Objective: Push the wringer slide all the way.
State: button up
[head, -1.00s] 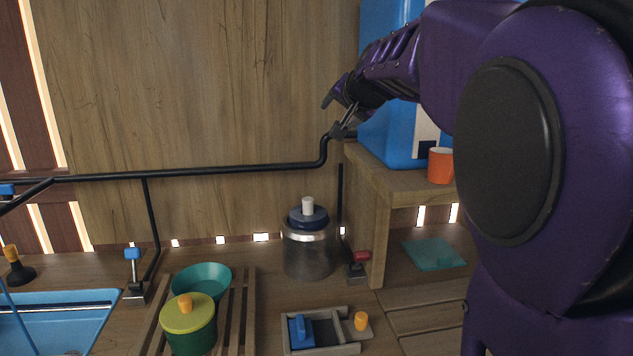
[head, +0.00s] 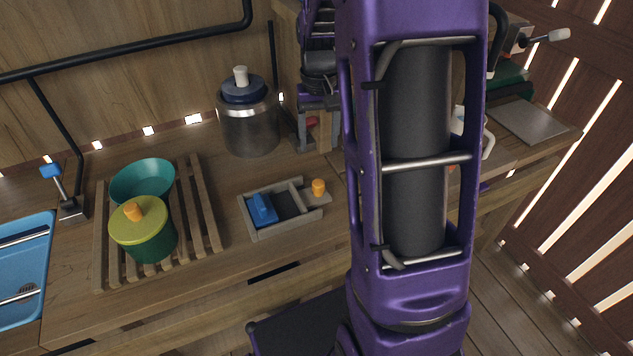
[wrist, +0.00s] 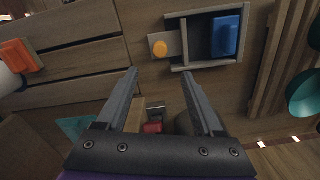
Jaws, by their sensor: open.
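The wringer is a small grey-brown wooden tray (head: 258,234) on the counter, left of my arm in the head view. A blue block (head: 262,209) sits at its left end. Its slide has an orange knob (head: 318,187) at the right end, sticking out of the tray. In the wrist view the knob (wrist: 160,48) shows just beyond my fingertips, with the blue block (wrist: 226,36) inside the tray (wrist: 208,66) to the right. My gripper (wrist: 160,75) is open and empty, fingers apart; it looks apart from the knob. In the head view it hangs behind the tray, partly hidden by my arm.
A metal jar (head: 250,128) with a dark lid stands behind the tray. A wooden rack (head: 207,215) to the left holds a teal bowl (head: 143,180) and a green pot (head: 148,240) with a yellow lid. A red-handled valve (wrist: 152,127) shows between my fingers.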

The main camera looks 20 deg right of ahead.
aim_at(319, 182)
notch_tip(319, 182, down, 15)
jog(key=shift+w+r+b, duration=0.1)
jog(key=shift+r+b, duration=0.05)
jog(key=shift+b, duration=0.65)
grip_shut()
